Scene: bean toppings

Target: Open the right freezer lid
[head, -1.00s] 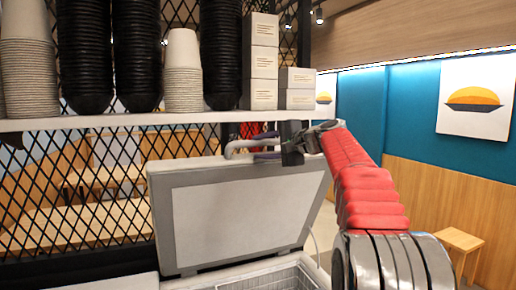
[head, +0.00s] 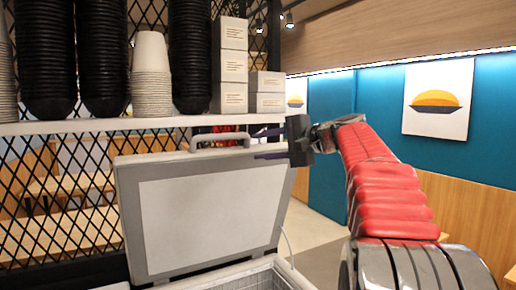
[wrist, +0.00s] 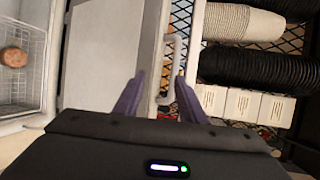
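The right freezer lid (head: 212,215) stands raised and tilted back, its pale inner panel facing me in the head view. Its grey handle (head: 220,138) is on the lid's top edge. The lid (wrist: 100,60) and handle (wrist: 172,70) also show in the wrist view. My gripper (head: 268,143) is just right of the handle in the head view, fingers pointing left. In the wrist view my gripper (wrist: 160,95) has its two purple fingers apart, with nothing held between them. The handle lies beyond the fingertips and looks clear of them.
The open freezer (head: 255,275) shows a wire basket (wrist: 22,70) holding a round brown item (wrist: 13,57). A shelf (head: 100,124) above the lid carries black bowls (head: 190,55), paper cups (head: 150,70) and white boxes (head: 230,65). A mesh partition (head: 60,190) stands behind.

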